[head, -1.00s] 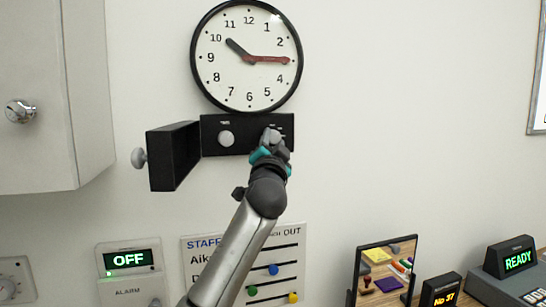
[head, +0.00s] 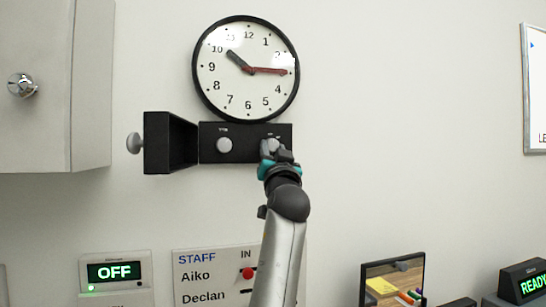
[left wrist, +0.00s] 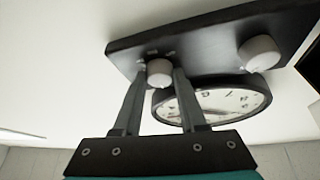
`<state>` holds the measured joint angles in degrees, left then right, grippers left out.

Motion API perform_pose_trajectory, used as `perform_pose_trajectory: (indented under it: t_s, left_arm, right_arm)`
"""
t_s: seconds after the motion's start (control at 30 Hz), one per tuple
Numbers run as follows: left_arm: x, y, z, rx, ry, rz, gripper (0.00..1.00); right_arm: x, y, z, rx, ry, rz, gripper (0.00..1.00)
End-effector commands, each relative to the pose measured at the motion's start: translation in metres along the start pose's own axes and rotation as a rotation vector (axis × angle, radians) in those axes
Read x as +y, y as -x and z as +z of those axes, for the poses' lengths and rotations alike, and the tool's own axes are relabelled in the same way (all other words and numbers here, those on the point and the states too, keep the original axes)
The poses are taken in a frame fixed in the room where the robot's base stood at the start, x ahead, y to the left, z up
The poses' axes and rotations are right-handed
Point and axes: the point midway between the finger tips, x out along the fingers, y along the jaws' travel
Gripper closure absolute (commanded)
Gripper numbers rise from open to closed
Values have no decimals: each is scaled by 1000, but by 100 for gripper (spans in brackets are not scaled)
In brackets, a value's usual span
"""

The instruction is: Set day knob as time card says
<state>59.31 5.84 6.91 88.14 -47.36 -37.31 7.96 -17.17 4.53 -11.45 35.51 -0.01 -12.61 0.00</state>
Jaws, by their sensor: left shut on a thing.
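A black panel (head: 207,157) with two round pale knobs hangs under the wall clock (head: 220,94). The left knob (head: 224,145) is free; it also shows in the left wrist view (left wrist: 259,53). My left gripper (head: 271,150) is at the right knob (head: 273,142). In the left wrist view, its two fingers (left wrist: 158,86) stand either side of this knob (left wrist: 159,70), shut on it. The small labels above the knobs are too small to read, so I cannot tell which is the day knob. No time card can be made out. My right gripper is not in view.
An open black cover (head: 157,144) with a round handle juts out at the panel's left. A cabinet (head: 60,90) is farther left. An alarm box reading OFF (head: 115,271), a staff board (head: 200,262) and a picture (head: 392,280) are below.

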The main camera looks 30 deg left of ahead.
Motion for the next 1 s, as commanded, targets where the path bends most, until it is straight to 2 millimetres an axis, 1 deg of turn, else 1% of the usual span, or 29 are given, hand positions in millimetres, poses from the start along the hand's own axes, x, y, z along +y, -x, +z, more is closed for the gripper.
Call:
perform_pose_trajectory:
  t_s: [0.37, 0.4, 0.6, 0.67, 0.9, 1.0]
  left_arm:
    - [0, 0, -1, 2, 6, -1, 100]
    - [0, 0, -1, 2, 6, -1, 58]
    - [0, 0, -1, 2, 5, -1, 36]
    - [0, 0, -1, 1, 4, -1, 29]
    - [0, 0, 0, 1, 3, -1, 29]
    - [0, 3, 0, 0, 3, -1, 29]
  right_arm:
    - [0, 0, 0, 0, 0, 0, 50]
    - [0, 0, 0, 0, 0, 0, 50]
    - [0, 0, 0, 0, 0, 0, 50]
    - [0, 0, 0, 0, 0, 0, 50]
    - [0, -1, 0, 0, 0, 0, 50]
    - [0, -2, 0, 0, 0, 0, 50]
